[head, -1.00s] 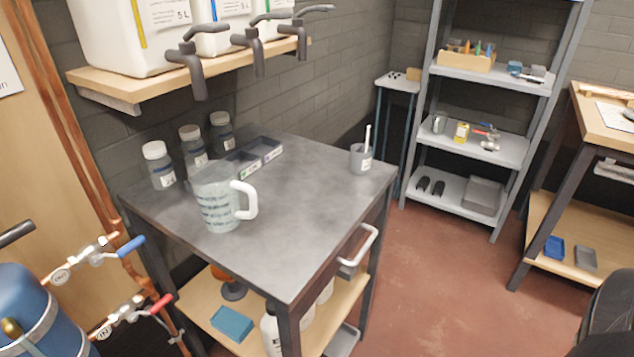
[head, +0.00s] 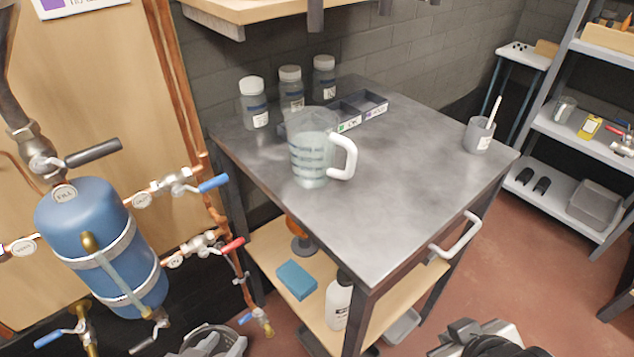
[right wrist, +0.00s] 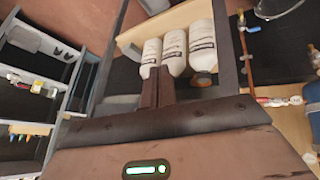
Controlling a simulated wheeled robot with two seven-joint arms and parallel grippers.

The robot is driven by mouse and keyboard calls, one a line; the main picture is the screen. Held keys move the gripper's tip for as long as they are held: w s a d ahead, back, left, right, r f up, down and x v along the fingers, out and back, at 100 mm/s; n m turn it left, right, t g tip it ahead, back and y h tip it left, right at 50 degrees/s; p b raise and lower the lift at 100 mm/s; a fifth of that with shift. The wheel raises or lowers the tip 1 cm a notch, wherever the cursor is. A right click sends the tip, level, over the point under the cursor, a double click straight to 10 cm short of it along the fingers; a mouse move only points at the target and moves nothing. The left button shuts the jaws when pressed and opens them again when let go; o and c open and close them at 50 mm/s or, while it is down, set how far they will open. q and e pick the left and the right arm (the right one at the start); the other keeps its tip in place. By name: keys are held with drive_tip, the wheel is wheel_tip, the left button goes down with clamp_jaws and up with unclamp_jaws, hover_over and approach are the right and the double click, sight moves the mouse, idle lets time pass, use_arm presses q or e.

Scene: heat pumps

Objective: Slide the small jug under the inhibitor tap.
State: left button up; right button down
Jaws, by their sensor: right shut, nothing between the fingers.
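A translucent measuring jug (head: 314,150) with a white handle stands upright on the grey metal bench top (head: 400,190), its handle to the right. It is the only jug I can make out. Dark taps (head: 315,14) hang from the wooden shelf, cut off by the top edge of the head view; I cannot tell which is the inhibitor tap. My right gripper (right wrist: 155,88) is shut and empty in the right wrist view, in front of the bench's lower shelf. Grey parts of my left arm (head: 212,342) show at the bottom of the head view; its finger state is unclear.
Several white-lidded bottles (head: 254,104) and a compartment tray (head: 358,108) stand behind the jug. A grey cup (head: 479,136) holds a white stick at the right corner. The bench front is clear. A blue vessel (head: 100,240) with pipes stands left.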

sight(323, 155)
drive_tip(key=w+r+n+t+y, duration=0.2)
drive_tip(key=w+r+n+t, duration=0.4)
drive_tip(key=r+n+t, duration=0.3)
drive_tip(key=s+a+r+n+g+y, duration=0.2)
drive_tip(key=s+a+r+n+y, duration=0.2)
drive_tip(key=a+r+n+y, duration=0.55)
drive_tip(key=w+a+n, duration=0.1)
drive_tip(key=w, duration=0.1)
drive_tip(key=w+a+f+n, duration=0.1)
drive_tip(key=w+a, duration=0.1)
drive_tip(key=w+a+f+n, duration=0.1)
drive_tip(key=w+a, duration=0.1)
drive_tip(key=shift+w+n+y, duration=0.25)
drive_tip(key=shift+w+n, duration=0.05)
drive_tip(key=shift+n, duration=0.05)
drive_tip(key=p+x, duration=0.1)
drive_tip(key=x, duration=1.1)
drive_tip(key=shift+p, duration=0.35)
drive_tip(key=shift+w+d+f, duration=0.1)
drive_tip(key=shift+w+d, duration=0.85)
drive_tip(key=shift+w, duration=0.05)
use_arm(q)
drive_tip(key=shift+a+r, duration=0.1)
drive_tip(key=shift+r, duration=0.25)
use_arm(e)
drive_tip(key=shift+w+d, duration=0.4)
drive_tip(key=shift+w, duration=0.1)
